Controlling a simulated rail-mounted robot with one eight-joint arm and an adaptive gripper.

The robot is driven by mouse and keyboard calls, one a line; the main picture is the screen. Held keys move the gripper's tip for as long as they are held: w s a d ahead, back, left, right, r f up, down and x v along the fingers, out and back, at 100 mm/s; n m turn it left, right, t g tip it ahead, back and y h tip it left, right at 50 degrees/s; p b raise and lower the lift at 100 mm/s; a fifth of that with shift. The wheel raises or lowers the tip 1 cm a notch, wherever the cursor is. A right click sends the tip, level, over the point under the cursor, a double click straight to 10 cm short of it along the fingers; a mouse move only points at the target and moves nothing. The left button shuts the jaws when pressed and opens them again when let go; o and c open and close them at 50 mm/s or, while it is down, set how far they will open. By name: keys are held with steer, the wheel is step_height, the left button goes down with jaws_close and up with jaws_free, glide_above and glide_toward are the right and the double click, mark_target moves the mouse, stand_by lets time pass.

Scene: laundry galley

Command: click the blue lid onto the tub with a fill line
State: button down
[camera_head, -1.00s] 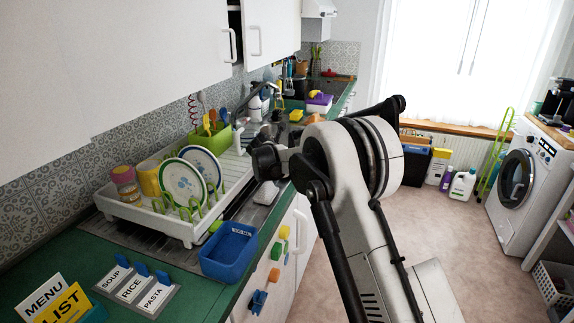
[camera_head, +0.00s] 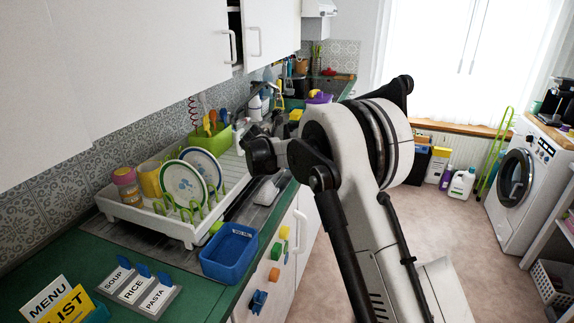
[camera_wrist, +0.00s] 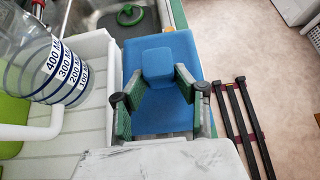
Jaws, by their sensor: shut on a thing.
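A blue lid (camera_wrist: 160,118) with a raised square block on top fills the middle of the wrist view. My gripper (camera_wrist: 158,78) is shut on the lid's block, with a green-padded finger on either side. The lid is held in the air, and its underside is hidden. In the head view my arm hides the fingers and the lid. An open blue tub (camera_head: 229,266) with a white marked strip on its inner wall stands on the green counter, in front of the dish rack. It looks empty and does not show in the wrist view.
The white dish rack (camera_head: 154,224) holds plates and mugs. A clear measuring jug (camera_wrist: 45,80) is close to the left of the lid in the wrist view. A label stand (camera_head: 137,293) and menu cards (camera_head: 60,305) stand at front left. White cupboards (camera_head: 110,65) hang above.

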steer(key=s+a+r+p, duration=0.1)
steer(key=s+a, duration=0.3)
steer(key=s, duration=0.5)
steer(key=s+a+r+p, duration=0.2)
steer(key=s+a, duration=0.2)
steer(key=s, duration=0.4)
steer(key=s+a+r+p, duration=0.1)
steer(key=s+a, duration=0.3)
steer(key=s, duration=0.5)
steer(key=s+a+f, duration=0.1)
steer(key=s+f, duration=0.1)
steer(key=s, duration=1.6)
steer(key=shift+s+a+f+p, duration=0.2)
steer(key=shift+a+p, duration=0.1)
steer(key=shift+p, duration=0.15)
steer(key=shift+b, duration=0.5)
steer(key=shift+f+b, duration=1.05)
steer(key=shift+b, duration=0.05)
steer(key=c, duration=1.2)
jaws_free()
steer(key=shift+c, duration=0.2)
